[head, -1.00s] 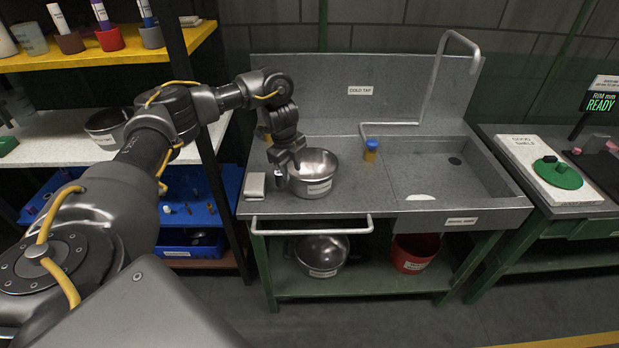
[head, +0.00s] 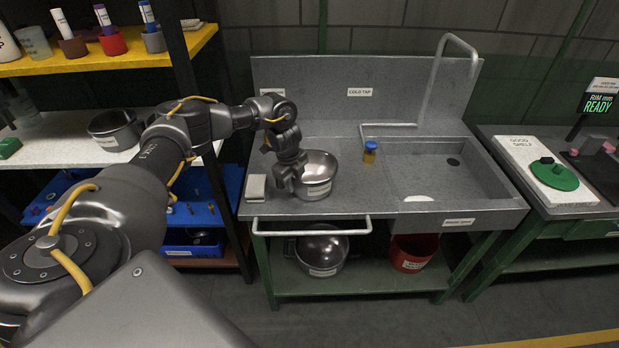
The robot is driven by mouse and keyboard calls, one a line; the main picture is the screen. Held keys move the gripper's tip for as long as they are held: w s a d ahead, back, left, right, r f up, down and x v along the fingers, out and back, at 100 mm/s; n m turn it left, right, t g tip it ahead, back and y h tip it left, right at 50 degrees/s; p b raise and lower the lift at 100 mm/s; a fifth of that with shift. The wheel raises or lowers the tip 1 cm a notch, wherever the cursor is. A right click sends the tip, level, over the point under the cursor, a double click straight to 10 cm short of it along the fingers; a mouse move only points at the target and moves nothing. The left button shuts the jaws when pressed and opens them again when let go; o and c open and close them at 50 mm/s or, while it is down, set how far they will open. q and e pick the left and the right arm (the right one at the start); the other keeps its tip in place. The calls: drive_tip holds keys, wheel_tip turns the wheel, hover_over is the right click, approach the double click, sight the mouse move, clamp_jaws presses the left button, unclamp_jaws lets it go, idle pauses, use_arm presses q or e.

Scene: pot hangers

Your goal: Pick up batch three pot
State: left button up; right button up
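A shiny metal pot (head: 319,174) with a white label stands upright on the left part of the steel sink bench (head: 365,205). My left gripper (head: 291,186) is at the pot's left side, pointing down, and overlaps its left edge in the head view. The fingers are small and dark here, so I cannot tell whether they are apart or closed on the rim or handle. Another labelled metal pot (head: 322,252) is on the green lower shelf under the bench. A third pot (head: 115,128) stands on the white shelf at the left. The label writing is too small to read. My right gripper is out of view.
A small grey block (head: 255,187) lies left of the gripper. A rail (head: 312,226) runs along the bench front. A red bucket (head: 412,252) sits below.

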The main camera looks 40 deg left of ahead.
use_arm(q)
clamp_jaws()
drive_tip(key=shift+w, duration=0.1)
idle(1.1)
